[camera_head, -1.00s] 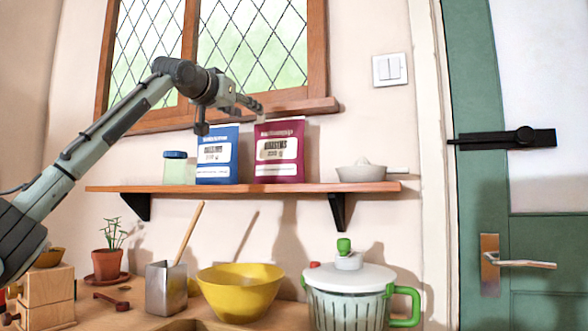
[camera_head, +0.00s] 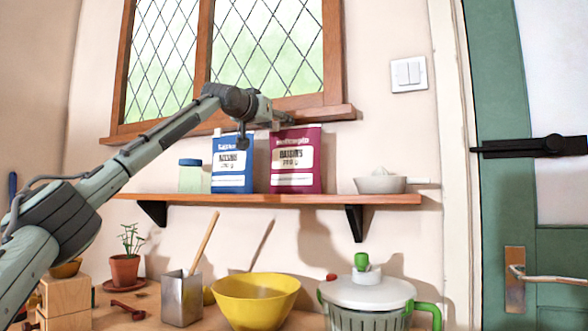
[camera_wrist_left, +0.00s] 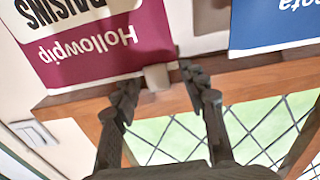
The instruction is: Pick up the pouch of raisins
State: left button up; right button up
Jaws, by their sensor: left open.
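The maroon pouch of raisins (camera_head: 296,165) stands upright on the wall shelf. Its label reads raisins, and it shows upside down in the left wrist view (camera_wrist_left: 95,45). My left gripper (camera_head: 285,121) is over the pouch's top edge, with the fingers spread. In the left wrist view the left gripper (camera_wrist_left: 158,77) has a small beige piece (camera_wrist_left: 157,77) at the pouch's top edge between its open fingertips. The fingers do not appear closed on it. The right gripper is not in view.
A white juicer (camera_head: 381,184) sits to the right on the shelf (camera_head: 330,199). The window sill (camera_head: 335,114) is close behind the gripper.

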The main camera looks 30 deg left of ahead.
pick_arm(q)
jog(key=shift+c, duration=0.5)
grip_shut()
jog(key=shift+r, duration=0.15)
